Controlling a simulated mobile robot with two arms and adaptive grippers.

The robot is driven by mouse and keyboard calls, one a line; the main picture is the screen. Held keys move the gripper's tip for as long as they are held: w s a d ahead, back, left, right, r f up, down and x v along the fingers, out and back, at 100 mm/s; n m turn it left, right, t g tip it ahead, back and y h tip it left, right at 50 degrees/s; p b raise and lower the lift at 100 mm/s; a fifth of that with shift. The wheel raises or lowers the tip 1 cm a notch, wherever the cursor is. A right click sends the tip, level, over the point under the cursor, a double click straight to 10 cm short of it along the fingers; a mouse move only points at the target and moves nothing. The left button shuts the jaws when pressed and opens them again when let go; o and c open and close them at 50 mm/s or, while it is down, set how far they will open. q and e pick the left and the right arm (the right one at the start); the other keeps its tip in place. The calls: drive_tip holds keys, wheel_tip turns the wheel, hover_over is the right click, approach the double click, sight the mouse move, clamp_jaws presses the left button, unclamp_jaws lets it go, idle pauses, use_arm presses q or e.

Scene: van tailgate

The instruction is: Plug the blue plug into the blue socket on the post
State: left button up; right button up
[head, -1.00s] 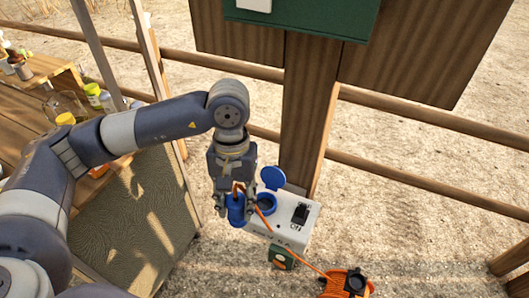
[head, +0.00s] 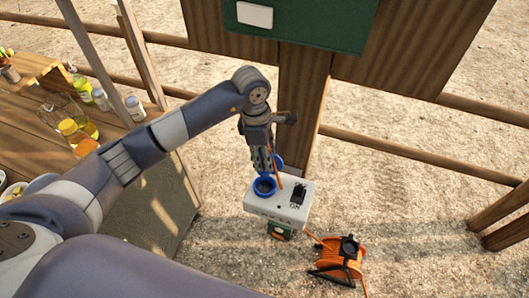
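The grey socket box (head: 293,208) is on the wooden post (head: 302,95), with the blue socket (head: 264,188) facing up on its top. The socket's ring shows a dark middle. My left gripper (head: 263,168) points down just above and behind the socket, overlapping it closely in the picture. A blue patch (head: 277,161) shows beside the fingers, probably the raised socket lid. An orange cable (head: 279,172) runs beside the fingers. I cannot make out the blue plug; the fingers may hide it, and their opening is unclear. My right gripper is out of view.
An orange cable reel (head: 340,262) stands on the ground right of the box. A black switch (head: 298,194) is on the box top. Wooden rails (head: 400,157) cross behind. A wooden counter (head: 35,140) with bottles and jars is at the left.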

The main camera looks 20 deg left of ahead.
use_arm(q)
drive_tip(key=shift+f+b, duration=0.8)
drive_tip(key=shift+f, duration=0.7)
drive_tip(key=b, duration=0.4)
hover_over(264, 188)
drive_tip(key=shift+d+f, duration=0.1)
drive_tip(key=shift+f, duration=3.2)
drive_tip(key=shift+w+f, duration=0.1)
drive_tip(key=shift+f, duration=0.2)
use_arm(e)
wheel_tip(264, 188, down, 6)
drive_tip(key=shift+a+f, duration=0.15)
use_arm(q)
drive_tip(key=o, duration=1.2)
drive_tip(key=shift+o, duration=0.2)
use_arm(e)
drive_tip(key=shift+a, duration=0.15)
use_arm(q)
drive_tip(key=shift+r, duration=0.15)
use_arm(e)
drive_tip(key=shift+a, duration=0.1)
use_arm(q)
drive_tip(key=r, duration=0.4)
drive_tip(key=a+r, duration=0.1)
drive_tip(key=r, duration=0.6)
drive_tip(key=shift+s+a+r, duration=0.2)
drive_tip(key=shift+a+r, duration=0.05)
drive_tip(key=shift+r, duration=0.15)
